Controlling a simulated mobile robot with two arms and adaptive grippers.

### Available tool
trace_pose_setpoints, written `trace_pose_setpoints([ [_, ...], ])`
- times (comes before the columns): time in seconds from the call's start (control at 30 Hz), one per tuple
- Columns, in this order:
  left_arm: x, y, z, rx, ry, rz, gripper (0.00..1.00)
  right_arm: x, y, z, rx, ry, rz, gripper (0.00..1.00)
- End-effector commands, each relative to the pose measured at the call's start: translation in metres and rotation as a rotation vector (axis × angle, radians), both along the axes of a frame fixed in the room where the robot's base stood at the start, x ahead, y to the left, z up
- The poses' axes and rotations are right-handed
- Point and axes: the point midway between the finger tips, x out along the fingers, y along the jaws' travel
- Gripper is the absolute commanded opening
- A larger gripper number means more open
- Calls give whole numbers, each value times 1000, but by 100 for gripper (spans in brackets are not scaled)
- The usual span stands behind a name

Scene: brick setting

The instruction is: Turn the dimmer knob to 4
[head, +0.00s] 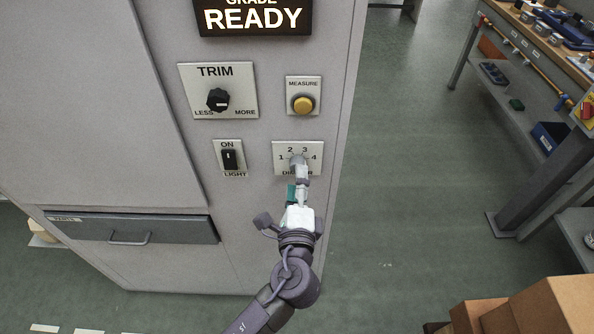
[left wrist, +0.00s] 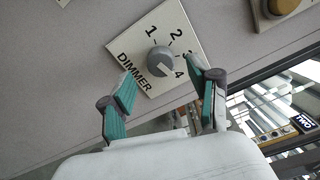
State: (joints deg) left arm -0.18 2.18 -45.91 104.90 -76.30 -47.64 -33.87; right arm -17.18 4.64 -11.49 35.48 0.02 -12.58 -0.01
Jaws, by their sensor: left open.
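The dimmer plate (head: 279,148) is on the grey cabinet front, with numbers 1 to 4 around a round grey knob. In the left wrist view the plate (left wrist: 190,20) is tilted and the knob (left wrist: 157,56) shows clearly. A pale mark on the knob's lower edge lies on the side towards the 4; its exact setting is hard to tell. My left gripper (head: 300,172) is in front of the plate and covers part of it. In the left wrist view its fingers (left wrist: 166,80) are spread, with the knob ahead between them. No finger visibly touches the knob. My right gripper is not in view.
Above the dimmer are the yellow measure button (head: 303,104) and the trim knob (head: 218,99). The light switch (head: 229,158) is to its left. A drawer (head: 140,228) is lower left. Cardboard boxes (head: 540,308) are lower right, and open floor lies right of the cabinet.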

Motion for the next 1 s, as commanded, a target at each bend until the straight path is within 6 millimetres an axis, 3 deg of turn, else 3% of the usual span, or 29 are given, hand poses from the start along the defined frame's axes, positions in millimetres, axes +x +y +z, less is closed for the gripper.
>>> trace_pose_setpoints([
  [0.2,-49,0,-1,0,3,-1,61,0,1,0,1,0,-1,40],
  [0.4,-75,0,0,0,1,0,61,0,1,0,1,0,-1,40],
  [1.0,-81,0,0,0,0,-1,61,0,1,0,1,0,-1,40],
])
